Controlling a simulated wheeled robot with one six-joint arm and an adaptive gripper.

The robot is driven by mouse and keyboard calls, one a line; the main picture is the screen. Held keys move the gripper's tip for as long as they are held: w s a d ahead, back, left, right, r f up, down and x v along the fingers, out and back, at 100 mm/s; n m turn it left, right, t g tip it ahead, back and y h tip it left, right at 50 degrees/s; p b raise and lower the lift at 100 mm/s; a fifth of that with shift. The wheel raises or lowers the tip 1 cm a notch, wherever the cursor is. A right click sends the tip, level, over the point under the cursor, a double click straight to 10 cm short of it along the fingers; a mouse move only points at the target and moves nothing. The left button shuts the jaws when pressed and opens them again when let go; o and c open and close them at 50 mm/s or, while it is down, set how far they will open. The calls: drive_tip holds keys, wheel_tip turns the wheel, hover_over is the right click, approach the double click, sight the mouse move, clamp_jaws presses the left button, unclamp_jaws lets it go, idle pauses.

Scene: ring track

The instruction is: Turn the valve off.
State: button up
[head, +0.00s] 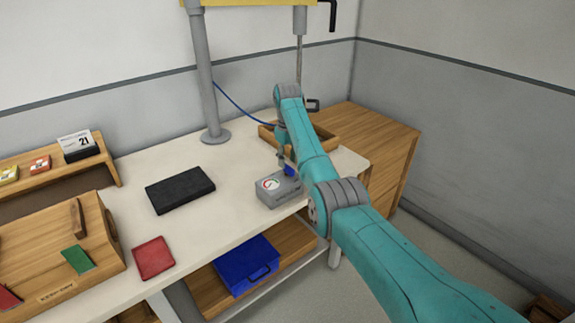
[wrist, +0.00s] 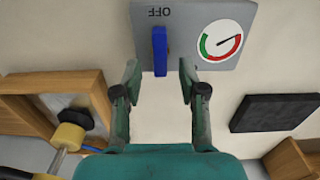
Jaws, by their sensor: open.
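The valve unit is a grey box (head: 279,193) on the white table, with a round gauge on its face. In the wrist view the box (wrist: 195,58) carries a red and green gauge (wrist: 220,41) and an upside-down OFF label (wrist: 156,12). The blue valve handle (wrist: 160,50) lies lengthwise in the picture, its far end close to the OFF label. The handle also shows in the head view (head: 289,171), partly behind my arm. My gripper (wrist: 159,65) is open, with one finger on each side of the handle's near end and visible gaps to it.
A black flat block (head: 180,189) lies left of the box. A wooden tray (head: 321,141) is behind my arm. A wooden rack (head: 60,245) and a red card (head: 153,257) are further left. A blue bin (head: 248,265) sits on the lower shelf. Bare tabletop surrounds the box's left side.

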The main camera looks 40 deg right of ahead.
sight(288, 166)
wheel_tip(288, 166, up, 9)
idle(0.3)
idle(0.5)
